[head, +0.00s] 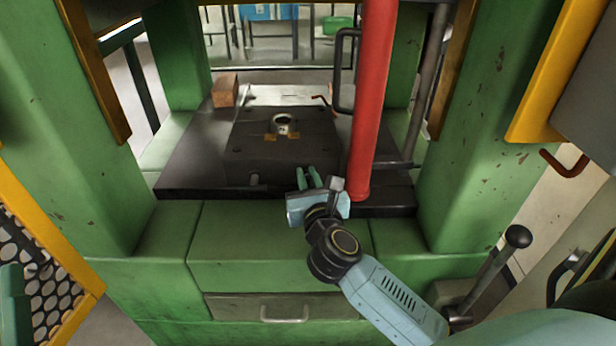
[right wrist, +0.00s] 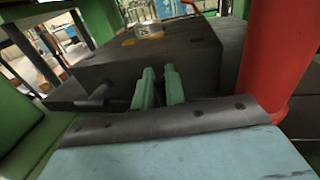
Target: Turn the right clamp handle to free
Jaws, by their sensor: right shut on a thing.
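The dark die block (head: 285,150) sits on the black bed plate of the press, also seen in the right wrist view (right wrist: 150,55). A short grey clamp handle (head: 254,180) sticks out of its front face at the left; it also shows in the right wrist view (right wrist: 97,97). My right gripper (head: 310,178) is at the right part of the same front face. Its two green fingers (right wrist: 160,85) are shut on the right clamp handle, which they and the gripper body almost wholly hide. I cannot make out how that handle is turned. My left gripper is not in view.
A thick red column (head: 372,100) stands upright just right of my right gripper. Green press posts (head: 60,130) flank the bed. A brown block (head: 225,91) lies at the back left. A ring-shaped metal part (head: 283,124) sits on top of the block. A black-knobbed lever (head: 517,237) stands at right.

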